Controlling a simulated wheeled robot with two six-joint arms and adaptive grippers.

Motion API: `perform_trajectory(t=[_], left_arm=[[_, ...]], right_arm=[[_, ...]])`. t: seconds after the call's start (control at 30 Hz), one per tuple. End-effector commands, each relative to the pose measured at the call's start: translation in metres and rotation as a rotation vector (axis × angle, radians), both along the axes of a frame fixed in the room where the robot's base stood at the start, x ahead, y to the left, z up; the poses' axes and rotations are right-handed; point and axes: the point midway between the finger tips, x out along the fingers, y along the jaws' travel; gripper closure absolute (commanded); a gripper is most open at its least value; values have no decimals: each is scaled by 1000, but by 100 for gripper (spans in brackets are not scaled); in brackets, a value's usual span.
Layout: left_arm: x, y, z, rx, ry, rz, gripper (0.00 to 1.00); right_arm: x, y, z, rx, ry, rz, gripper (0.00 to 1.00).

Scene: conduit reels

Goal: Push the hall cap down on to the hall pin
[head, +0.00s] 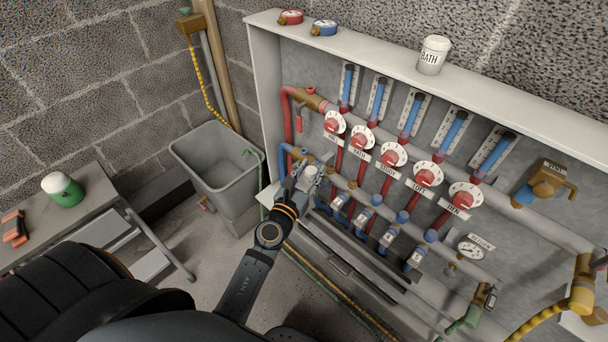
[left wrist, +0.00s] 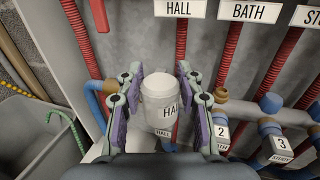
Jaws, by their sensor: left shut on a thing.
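The white hall cap (left wrist: 160,100), marked HALL, stands roughly upright between the fingers of my left gripper (left wrist: 155,82), which is shut on it. In the head view my left gripper (head: 303,184) is at the left end of the lower manifold, with the pale hall cap (head: 309,171) at its tip. A small HALL tag (left wrist: 163,133) shows just below the cap in the left wrist view. The hall pin itself is hidden behind the cap and fingers, so I cannot tell whether the cap touches it. My right gripper is not in view.
A white BATH cap (head: 432,56) stands on the cabinet top. A grey bin (head: 222,170) is left of the cabinet. A green-and-white pot (head: 63,190) stands on the left bench.

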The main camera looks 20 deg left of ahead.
Motion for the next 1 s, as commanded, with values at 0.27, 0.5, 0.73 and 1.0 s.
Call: perform_trajectory(t=[0.27, 0.5, 0.73, 1.0], left_arm=[[25, -9, 1, -1, -1, 0, 94], [46, -17, 0, -1, -1, 0, 94], [66, -24, -2, -1, -2, -1, 94], [85, -31, -4, 0, -1, 0, 94]], right_arm=[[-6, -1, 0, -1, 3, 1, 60], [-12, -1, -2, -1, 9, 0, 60], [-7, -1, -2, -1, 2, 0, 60], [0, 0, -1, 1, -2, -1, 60]])
